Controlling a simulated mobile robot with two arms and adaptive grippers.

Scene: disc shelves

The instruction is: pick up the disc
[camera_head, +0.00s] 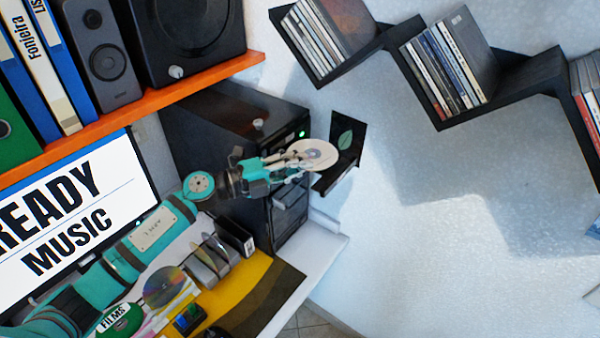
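A pale, round disc (322,153) with a grey centre shows near the middle of the head view, in front of a black computer tower. My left gripper (304,159) reaches in from the left, and its fingers are at the disc's left edge, overlapping it in the picture. I cannot tell whether the fingers are closed on the disc or only beside it. A dark square panel with a green leaf mark (345,140) is just right of the disc and partly behind it. What bears the disc from below is hidden. My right gripper is not in view.
The black tower (225,120) stands behind my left arm. An orange shelf (150,102) with speakers and binders is above. A monitor (70,215) is at left. Another shiny disc (165,287) and several small items lie on the desk. Black wall shelves (525,85) hold cases at upper right.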

